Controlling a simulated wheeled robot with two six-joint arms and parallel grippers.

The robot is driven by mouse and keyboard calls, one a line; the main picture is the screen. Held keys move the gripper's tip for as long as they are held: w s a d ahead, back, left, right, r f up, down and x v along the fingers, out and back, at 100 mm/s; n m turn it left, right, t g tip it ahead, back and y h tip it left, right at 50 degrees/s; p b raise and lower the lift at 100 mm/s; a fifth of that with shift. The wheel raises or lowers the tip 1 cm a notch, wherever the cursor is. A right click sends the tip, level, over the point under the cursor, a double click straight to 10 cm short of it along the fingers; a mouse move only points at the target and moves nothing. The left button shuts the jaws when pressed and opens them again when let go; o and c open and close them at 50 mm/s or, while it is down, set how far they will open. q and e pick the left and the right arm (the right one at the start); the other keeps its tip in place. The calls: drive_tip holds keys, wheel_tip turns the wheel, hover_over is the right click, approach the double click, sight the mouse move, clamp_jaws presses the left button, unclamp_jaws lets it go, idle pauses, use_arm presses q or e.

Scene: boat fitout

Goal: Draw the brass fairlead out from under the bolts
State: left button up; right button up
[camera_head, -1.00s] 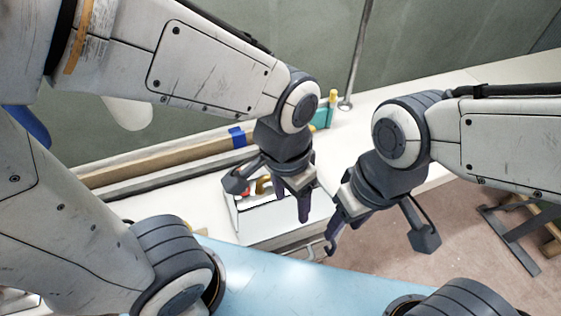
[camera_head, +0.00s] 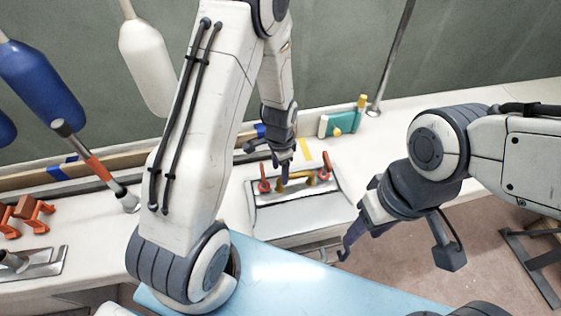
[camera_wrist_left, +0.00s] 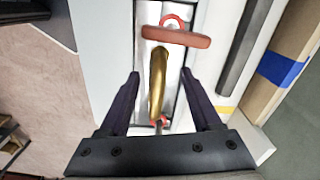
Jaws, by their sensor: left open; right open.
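The brass fairlead (camera_head: 296,181) lies in the white tray-like box (camera_head: 262,224) between two red-handled bolts, the left bolt (camera_head: 264,182) and the right bolt (camera_head: 324,170). In the left wrist view the brass fairlead (camera_wrist_left: 157,82) runs lengthwise, with a red bar-shaped bolt handle (camera_wrist_left: 176,37) across its far end and a smaller red bolt part (camera_wrist_left: 158,124) at its near end. My left gripper (camera_head: 285,172) is open above the fairlead; its fingers (camera_wrist_left: 160,88) stand on both sides, apart from it. My right gripper (camera_head: 345,245) is open and empty, right of the box.
A teal box (camera_head: 338,124) with a yellow part stands behind on the white ledge. A metal pole (camera_head: 391,60) rises from the ledge. Blue and white fenders (camera_head: 148,60) hang at the left. Orange brackets (camera_head: 30,212) lie at far left.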

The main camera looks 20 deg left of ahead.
sight(280, 182)
use_arm(q)
drive_tip(key=shift+f, duration=3.2)
clamp_jaws()
